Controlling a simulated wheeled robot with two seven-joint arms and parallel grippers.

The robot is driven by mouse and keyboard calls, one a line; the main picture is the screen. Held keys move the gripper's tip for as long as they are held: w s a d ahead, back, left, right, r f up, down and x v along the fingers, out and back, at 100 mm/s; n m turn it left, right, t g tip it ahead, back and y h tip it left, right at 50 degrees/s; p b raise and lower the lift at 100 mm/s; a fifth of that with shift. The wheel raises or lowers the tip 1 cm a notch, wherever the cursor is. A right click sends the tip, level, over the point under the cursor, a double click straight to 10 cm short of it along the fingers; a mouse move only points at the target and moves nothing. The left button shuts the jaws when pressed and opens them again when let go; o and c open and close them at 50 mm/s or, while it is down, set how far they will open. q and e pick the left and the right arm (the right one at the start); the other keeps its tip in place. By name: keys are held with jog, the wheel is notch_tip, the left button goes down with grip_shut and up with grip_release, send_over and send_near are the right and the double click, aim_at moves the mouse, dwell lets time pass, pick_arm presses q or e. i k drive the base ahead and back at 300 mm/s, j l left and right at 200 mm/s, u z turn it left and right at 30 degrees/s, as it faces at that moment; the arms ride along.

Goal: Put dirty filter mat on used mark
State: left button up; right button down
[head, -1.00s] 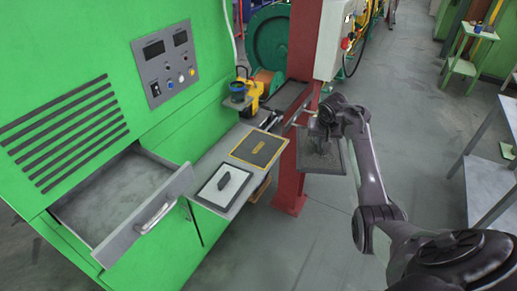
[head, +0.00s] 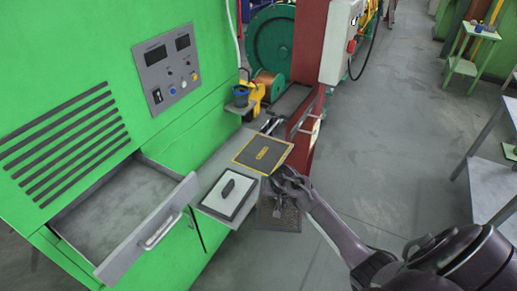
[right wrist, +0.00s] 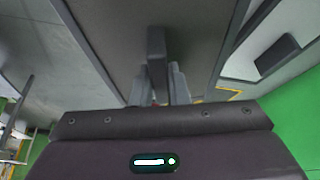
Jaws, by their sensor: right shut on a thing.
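The dirty filter mat (head: 268,217) is a grey, dark-framed panel, partly hidden by my right gripper (head: 283,192) in the head view. In the right wrist view the mat (right wrist: 112,38) fills the middle, and its upright handle (right wrist: 156,58) sits between the fingers of my right gripper (right wrist: 160,88), which is shut on it. The used mark (head: 263,153) is a dark square with a yellow border on the grey shelf. The held mat is in front of the shelf's right side, apart from the mark in the head view. My left gripper is not in view.
A white mat with a black handle (head: 228,193) lies on the shelf, nearer than the mark. An open drawer (head: 165,215) juts from the green cabinet at left. A red column (head: 310,85) stands behind the shelf. Blue cup (head: 241,96) on a small bracket.

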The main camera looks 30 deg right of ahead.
aim_at(252, 149)
jog(key=i+l, duration=0.1)
jog(key=i, duration=0.75)
jog(key=i+l, duration=0.5)
jog(key=l, duration=0.2)
jog(key=j+u, duration=0.05)
